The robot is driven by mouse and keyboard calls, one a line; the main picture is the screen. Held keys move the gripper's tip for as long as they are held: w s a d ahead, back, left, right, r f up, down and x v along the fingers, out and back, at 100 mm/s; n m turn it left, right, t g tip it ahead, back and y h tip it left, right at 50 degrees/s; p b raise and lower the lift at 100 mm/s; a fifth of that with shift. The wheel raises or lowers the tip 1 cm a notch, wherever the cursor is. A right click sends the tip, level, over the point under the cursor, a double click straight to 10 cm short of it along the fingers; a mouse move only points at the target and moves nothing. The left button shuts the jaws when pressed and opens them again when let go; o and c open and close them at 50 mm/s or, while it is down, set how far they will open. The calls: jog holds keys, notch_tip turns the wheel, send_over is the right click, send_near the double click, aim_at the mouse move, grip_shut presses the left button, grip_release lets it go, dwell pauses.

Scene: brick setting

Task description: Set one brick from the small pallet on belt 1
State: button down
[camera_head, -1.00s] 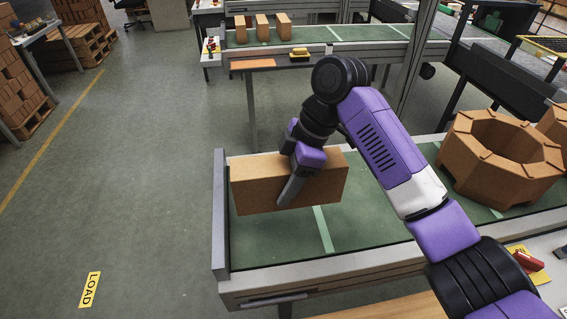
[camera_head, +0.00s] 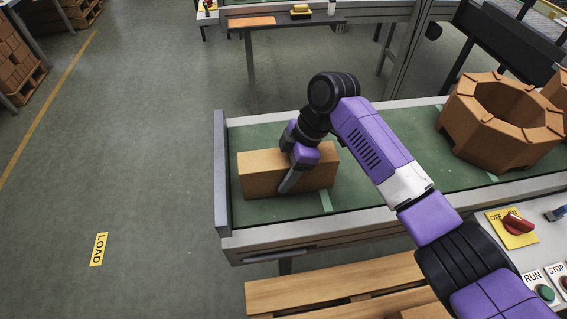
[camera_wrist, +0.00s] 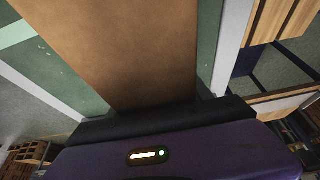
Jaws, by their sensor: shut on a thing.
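A tan brick (camera_head: 262,176) is in my gripper (camera_head: 291,180) over the left end of the green belt (camera_head: 370,186). The gripper is shut on the brick, with a grey finger across its near face. The brick lies lengthwise along the belt, roughly level. Its underside is at or just above the belt; I cannot tell whether it touches. In the wrist view the brick (camera_wrist: 130,45) fills the middle, with green belt on both sides. A wooden pallet (camera_head: 330,283) shows in front of the belt, partly cut off and partly behind my arm.
A ring of bricks (camera_head: 502,118) stands on the belt to the right. A grey end plate (camera_head: 221,170) closes the belt's left end. A control panel with a red switch (camera_head: 516,222) is at the lower right. The floor at left is open, with a LOAD sign (camera_head: 98,249).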

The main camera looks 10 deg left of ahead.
dwell(0.3)
jog(key=shift+c, duration=2.2)
grip_release()
jog(key=shift+f, duration=0.1)
jog(key=b+v, duration=0.1)
jog(key=v, duration=1.1)
jog(key=shift+b, duration=0.35)
